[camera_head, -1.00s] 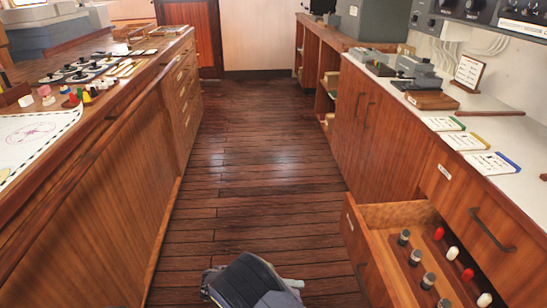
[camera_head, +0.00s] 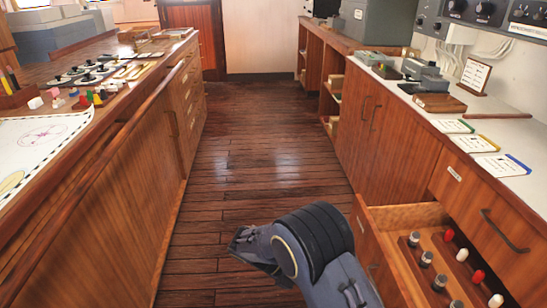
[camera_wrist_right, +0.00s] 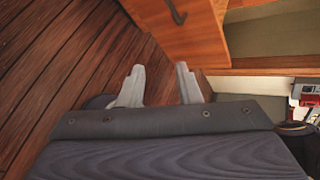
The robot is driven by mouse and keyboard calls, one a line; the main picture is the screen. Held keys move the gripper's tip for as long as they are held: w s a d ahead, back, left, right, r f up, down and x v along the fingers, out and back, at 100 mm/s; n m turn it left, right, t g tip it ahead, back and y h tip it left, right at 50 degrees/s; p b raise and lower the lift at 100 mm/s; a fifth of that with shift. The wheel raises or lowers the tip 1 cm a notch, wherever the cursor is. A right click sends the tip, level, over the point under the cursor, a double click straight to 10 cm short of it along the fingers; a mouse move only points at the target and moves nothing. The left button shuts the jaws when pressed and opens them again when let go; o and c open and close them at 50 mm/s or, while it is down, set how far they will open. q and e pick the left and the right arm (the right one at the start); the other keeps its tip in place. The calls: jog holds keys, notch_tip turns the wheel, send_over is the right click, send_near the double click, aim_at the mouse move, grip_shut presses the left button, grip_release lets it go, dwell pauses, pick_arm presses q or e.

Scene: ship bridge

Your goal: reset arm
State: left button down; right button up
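My right arm (camera_head: 310,245) reaches in from the bottom of the head view, bent above the wooden floor, left of the open drawer. My right gripper shows in the right wrist view (camera_wrist_right: 158,78); its two pale fingers stand apart with nothing between them. Floor planks and a wooden panel with a dark handle (camera_wrist_right: 177,12) lie beyond the fingers. In the head view I cannot make out the fingertips. My left gripper is in neither view.
An open drawer (camera_head: 405,217) at lower right holds several red, white and dark knobs, close to my arm. A right counter (camera_head: 510,133) carries cards and a grey device (camera_head: 425,78). A left cabinet (camera_head: 120,190) carries a chart (camera_head: 35,140). The aisle floor (camera_head: 245,150) is clear.

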jog(key=s+d+r+m+y, duration=0.85)
jog(key=r+m+y, duration=0.2)
jog(key=m, duration=0.35)
jog(key=s+d+r+m+t+y, duration=0.1)
jog(key=s+r+m+t+y, duration=0.2)
jog(key=s+m, duration=0.45)
jog(key=s+d+r+m+t+y, duration=0.1)
jog(key=s+r+m+t+y, duration=0.25)
jog(key=m, duration=0.65)
notch_tip(320, 180, up, 18)
jog(key=s+t+h+p, duration=0.1)
jog(key=h+p, duration=0.1)
jog(key=p, duration=1.6)
jog(key=shift+f, duration=0.25)
jog(key=shift+t, duration=0.25)
